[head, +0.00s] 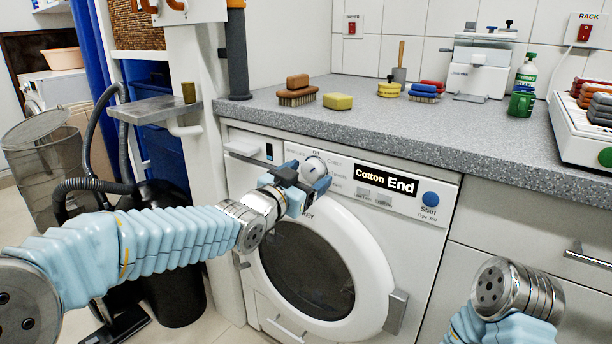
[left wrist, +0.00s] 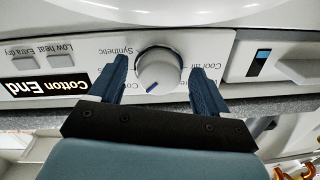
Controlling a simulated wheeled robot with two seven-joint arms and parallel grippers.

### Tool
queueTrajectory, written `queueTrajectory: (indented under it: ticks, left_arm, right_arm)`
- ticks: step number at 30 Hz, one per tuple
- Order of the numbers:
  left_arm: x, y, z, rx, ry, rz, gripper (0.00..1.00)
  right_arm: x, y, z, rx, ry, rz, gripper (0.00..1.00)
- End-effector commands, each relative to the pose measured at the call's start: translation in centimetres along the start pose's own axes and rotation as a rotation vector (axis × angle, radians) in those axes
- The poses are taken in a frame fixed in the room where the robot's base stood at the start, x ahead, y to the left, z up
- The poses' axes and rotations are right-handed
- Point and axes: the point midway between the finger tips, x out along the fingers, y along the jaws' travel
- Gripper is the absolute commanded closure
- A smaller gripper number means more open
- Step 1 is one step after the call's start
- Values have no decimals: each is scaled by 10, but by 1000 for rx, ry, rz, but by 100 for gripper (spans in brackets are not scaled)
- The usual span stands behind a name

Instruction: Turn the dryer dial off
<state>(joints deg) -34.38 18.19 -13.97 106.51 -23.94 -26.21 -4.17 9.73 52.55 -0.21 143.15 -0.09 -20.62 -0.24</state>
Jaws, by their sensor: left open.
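The dryer (head: 335,270) stands under the grey counter, its round door shut. Its white dial (head: 315,166) is on the front panel, left of the display (head: 386,182) reading "Cotton End". My left gripper (head: 306,181) is at the dial, fingers open. In the left wrist view, which shows the panel upside down, the dial (left wrist: 158,70) sits between the two spread dark-blue fingers (left wrist: 160,76), with a gap on each side. Its blue mark points down and slightly left, on the side of the "Cotton" label; the exact setting is hard to read. My right gripper is out of view.
A blue Start button (head: 430,199) is at the panel's right. Brushes (head: 297,90), a yellow sponge (head: 338,101) and a green bottle (head: 526,70) stand on the counter above. A grey post (head: 236,55) rises at the counter's left end.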

Motion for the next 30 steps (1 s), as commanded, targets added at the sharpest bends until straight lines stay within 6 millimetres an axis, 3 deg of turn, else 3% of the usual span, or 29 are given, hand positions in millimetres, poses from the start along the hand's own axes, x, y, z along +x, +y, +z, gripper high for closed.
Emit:
queueTrajectory:
  ticks: [6,17,30]
  left_arm:
    - [0,0,0,0,0,0,23]
    - [0,0,0,0,0,0,78]
    - [0,0,2,-106,-7,0,79]
  right_arm:
    - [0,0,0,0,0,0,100]
    - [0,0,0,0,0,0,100]
    - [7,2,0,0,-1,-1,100]
